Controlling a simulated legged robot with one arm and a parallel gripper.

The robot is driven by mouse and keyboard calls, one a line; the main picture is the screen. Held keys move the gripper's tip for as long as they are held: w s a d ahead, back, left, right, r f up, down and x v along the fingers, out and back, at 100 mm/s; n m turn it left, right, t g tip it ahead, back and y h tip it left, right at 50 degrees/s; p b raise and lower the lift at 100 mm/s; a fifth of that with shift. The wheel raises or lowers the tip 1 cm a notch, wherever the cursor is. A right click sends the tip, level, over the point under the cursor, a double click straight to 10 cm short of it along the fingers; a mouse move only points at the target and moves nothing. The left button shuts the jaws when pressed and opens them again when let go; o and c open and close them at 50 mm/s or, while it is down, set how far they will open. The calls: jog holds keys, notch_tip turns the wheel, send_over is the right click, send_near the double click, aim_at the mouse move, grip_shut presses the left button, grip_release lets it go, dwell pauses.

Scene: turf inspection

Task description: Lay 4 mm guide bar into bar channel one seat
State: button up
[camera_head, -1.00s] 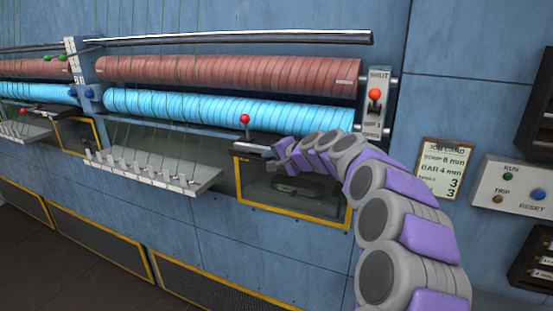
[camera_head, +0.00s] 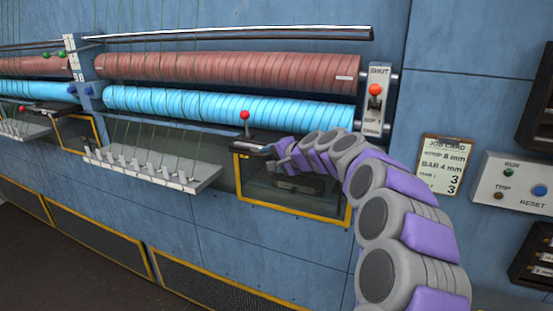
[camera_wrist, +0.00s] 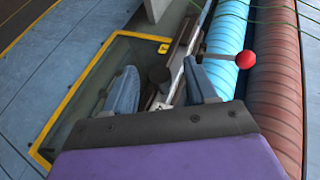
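My gripper (camera_wrist: 160,86) is at the dark bar channel block (camera_head: 250,148), under the right end of the blue roller. In the wrist view its two blue fingers stand wide apart. In the head view the fingertips are small and partly hidden by my arm. No separate guide bar can be made out clearly.
A red-knobbed lever (camera_wrist: 245,60) stands close to the right finger and the blue roller (camera_head: 225,108). A yellow-edged window (camera_head: 292,209) lies below. A toothed pale rack (camera_head: 150,170) is left. The job card (camera_head: 441,165) reads bar 4 mm.

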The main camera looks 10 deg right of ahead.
jog(key=b+v, duration=0.1)
jog(key=v, duration=1.6)
jog(key=shift+s, duration=0.25)
jog(key=shift+d+r, duration=0.1)
jog(key=s+a+f+n+g+b, duration=0.65)
jog(key=s+a+f, duration=0.85)
jog(key=s+f, duration=0.25)
jog(key=s+d+f+n+g+h+b, duration=0.1)
jog(key=s+d+f+g+h+b, duration=0.1)
jog(key=s+f, duration=0.8)
jog(key=s+d+f+n+g+h+b, duration=0.2)
jog(key=s+f+g+h+b, duration=0.2)
jog(key=s+f, duration=0.7)
jog(key=s+b, duration=0.1)
jog(key=s, duration=0.3)
jog(key=shift+d+f+g, duration=0.2)
jog(key=shift+d+g, duration=0.05)
jog(key=shift+g, duration=0.1)
jog(key=shift+s, duration=0.1)
